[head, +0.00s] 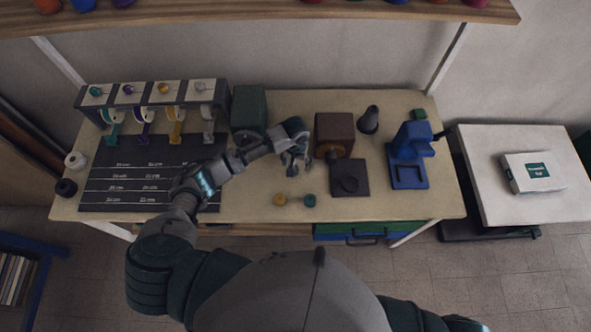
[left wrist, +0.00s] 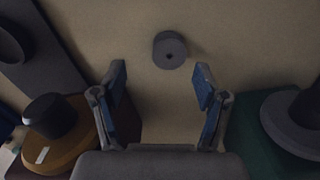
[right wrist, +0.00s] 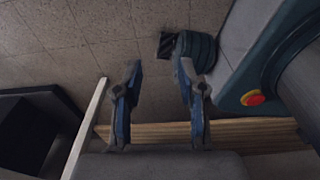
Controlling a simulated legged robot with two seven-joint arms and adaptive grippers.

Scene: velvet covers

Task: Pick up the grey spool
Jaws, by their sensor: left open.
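The grey spool (left wrist: 170,50) stands on the bare tabletop in the left wrist view. It is a small grey cylinder with a dark centre hole. My left gripper (left wrist: 160,78) is open, its two blue-padded fingers apart, with the spool ahead of the gap and slightly right of its middle. Nothing is between the fingers. In the head view the left gripper (head: 298,165) hangs over the middle of the table, and I cannot make out the grey spool there. My right gripper (right wrist: 160,80) is open and empty over the floor beside a wooden edge.
A yellow spool (head: 280,200) and a teal spool (head: 310,200) stand near the table's front. A brown box machine (head: 334,130) and a blue stand (head: 408,155) are to the right. A dark green box (head: 249,108) and a dark mat (head: 135,185) are to the left.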

